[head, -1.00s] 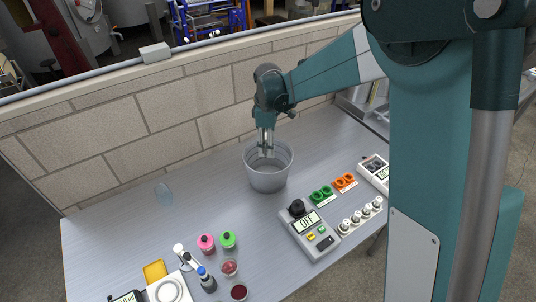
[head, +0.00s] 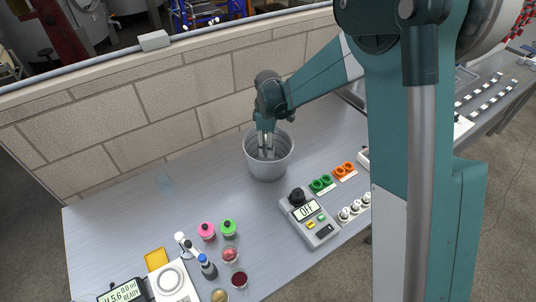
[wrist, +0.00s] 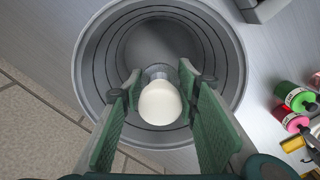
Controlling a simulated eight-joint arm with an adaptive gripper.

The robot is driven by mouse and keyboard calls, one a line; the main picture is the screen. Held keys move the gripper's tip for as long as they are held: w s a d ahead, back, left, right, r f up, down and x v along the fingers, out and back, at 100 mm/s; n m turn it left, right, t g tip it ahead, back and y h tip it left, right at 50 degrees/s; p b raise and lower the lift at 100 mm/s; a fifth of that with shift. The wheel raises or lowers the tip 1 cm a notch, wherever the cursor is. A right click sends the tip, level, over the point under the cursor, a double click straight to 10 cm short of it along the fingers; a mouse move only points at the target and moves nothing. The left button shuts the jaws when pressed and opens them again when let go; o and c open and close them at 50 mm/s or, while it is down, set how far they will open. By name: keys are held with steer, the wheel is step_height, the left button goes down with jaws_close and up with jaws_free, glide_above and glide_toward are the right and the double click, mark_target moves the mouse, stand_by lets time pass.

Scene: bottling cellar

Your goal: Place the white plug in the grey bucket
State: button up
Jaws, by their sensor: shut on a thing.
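The grey bucket (head: 268,168) stands on the table near the wall, upright and open at the top. My gripper (head: 266,152) points down into its mouth in the head view. In the wrist view my gripper (wrist: 160,92) has its green fingers on either side of the white plug (wrist: 160,104) and is shut on it. The plug is over the bucket's opening, inside the ring of the grey bucket rim (wrist: 84,62). How far it is above the bucket floor I cannot tell. The plug is not clearly visible in the head view.
A grey meter reading OFF (head: 308,216) stands right of the bucket. Green (head: 322,185) and orange parts (head: 343,170) lie beyond it. Pink (head: 207,230) and green jars (head: 228,227) stand at the front left. The wall (head: 160,120) runs close behind.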

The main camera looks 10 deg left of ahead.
steer(key=shift+f, duration=2.5)
steer(key=shift+f, duration=0.1)
steer(key=shift+f, duration=1.75)
steer(key=shift+f+b, duration=0.15)
steer(key=shift+b, duration=0.15)
steer(key=o, duration=0.9)
step_height(320, 180, up, 12)
steer(key=shift+r+p, duration=0.15)
steer(key=shift+p, duration=0.25)
